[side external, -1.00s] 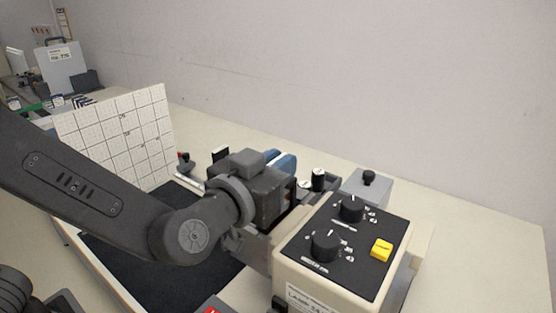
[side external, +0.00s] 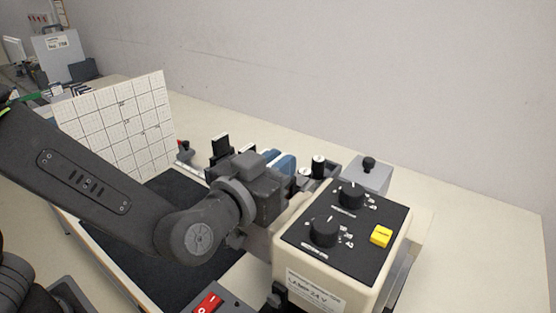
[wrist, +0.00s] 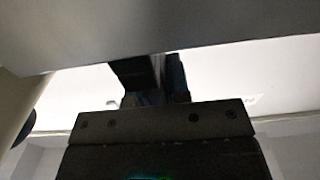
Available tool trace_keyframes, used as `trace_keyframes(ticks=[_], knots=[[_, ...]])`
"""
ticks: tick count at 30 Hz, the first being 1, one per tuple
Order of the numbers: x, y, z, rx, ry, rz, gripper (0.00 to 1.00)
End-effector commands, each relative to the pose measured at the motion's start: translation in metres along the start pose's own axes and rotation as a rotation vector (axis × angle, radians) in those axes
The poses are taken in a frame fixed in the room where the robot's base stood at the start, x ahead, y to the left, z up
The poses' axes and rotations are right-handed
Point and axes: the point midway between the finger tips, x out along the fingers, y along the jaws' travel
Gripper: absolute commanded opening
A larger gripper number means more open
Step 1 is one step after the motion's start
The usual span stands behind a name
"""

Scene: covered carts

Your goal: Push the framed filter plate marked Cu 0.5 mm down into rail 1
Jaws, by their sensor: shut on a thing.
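My gripper (side external: 272,192) is low beside the cream lamp box (side external: 310,283), on its far left side, and the box hides its fingertips in the side external view. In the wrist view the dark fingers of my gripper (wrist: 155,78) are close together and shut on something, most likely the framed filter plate. The plate's frame, its Cu 0.5 mm mark and rail 1 cannot be made out in either view. A broad grey surface (wrist: 150,30) crosses the top of the wrist view; I cannot tell what it is.
The lamp box has dark knobs and a yellow button (side external: 381,236) on top. Blue parts (side external: 281,163), black posts (side external: 220,146) and a grey box with a black knob (side external: 368,174) stand behind. A gridded white panel (side external: 120,125) is at left; a dark mat (side external: 160,262) lies in front.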

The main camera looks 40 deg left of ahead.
Motion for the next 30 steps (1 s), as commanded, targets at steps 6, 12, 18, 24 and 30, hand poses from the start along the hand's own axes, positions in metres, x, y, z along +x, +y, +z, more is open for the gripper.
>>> trace_keyframes(ticks=[6,12,18,24,30], knots=[[0.000,0.000,0.005,-0.001,0.001,0.000,0.00],[0.000,0.000,0.010,0.000,0.001,0.001,0.00],[0.000,0.000,0.015,0.000,0.001,0.000,0.00],[0.000,0.000,0.019,0.000,0.001,0.000,0.00],[0.000,0.000,0.022,0.000,0.000,0.000,0.23]])
